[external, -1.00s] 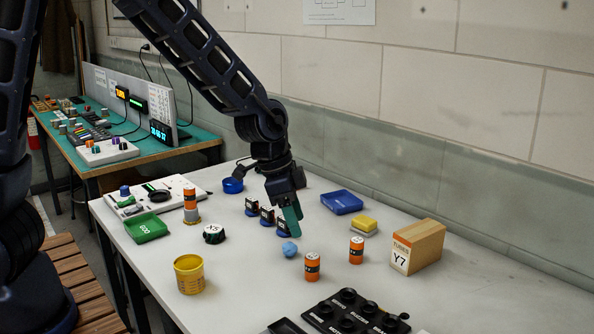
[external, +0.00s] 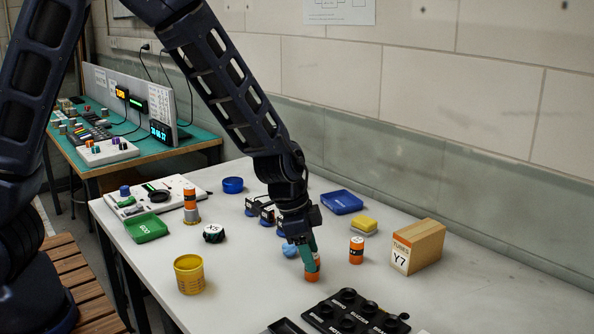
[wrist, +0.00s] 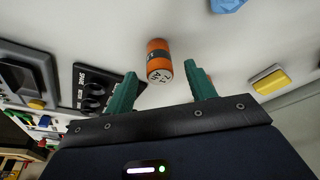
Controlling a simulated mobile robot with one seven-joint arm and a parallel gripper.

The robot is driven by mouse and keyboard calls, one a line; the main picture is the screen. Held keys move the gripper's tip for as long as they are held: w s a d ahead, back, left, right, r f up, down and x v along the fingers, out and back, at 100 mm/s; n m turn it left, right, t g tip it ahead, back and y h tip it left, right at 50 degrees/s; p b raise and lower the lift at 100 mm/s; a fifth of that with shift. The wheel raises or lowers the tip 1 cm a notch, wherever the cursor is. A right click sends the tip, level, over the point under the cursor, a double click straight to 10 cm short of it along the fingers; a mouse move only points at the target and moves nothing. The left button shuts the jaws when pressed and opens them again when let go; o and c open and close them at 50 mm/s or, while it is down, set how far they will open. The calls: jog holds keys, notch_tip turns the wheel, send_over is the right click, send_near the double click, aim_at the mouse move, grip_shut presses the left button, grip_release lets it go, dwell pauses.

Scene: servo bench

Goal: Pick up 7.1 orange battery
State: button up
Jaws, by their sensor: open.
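An orange battery (external: 312,277) with a dark band stands on the white bench, partly hidden behind my green fingers. In the wrist view the orange battery (wrist: 157,52) shows between and just beyond the fingertips, its pale end with small dark marks towards me; I cannot read them surely. My gripper (external: 309,256) is open and low over this battery; in the wrist view the gripper (wrist: 160,72) has one finger on each side, with gaps. A second orange battery (external: 356,252) stands to the right. A third orange battery (external: 190,200) stands upright on a grey holder at the left.
A blue lump (external: 290,250) lies close left of my fingers. A black labelled tray (external: 352,315) is in front. A tan box marked Y7 (external: 425,245), yellow block (external: 363,224), yellow cup (external: 189,275) and green tray (external: 146,228) stand around.

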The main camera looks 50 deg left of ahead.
jog(key=shift+x, duration=1.85)
jog(key=c, duration=1.1)
jog(key=shift+r, duration=0.1)
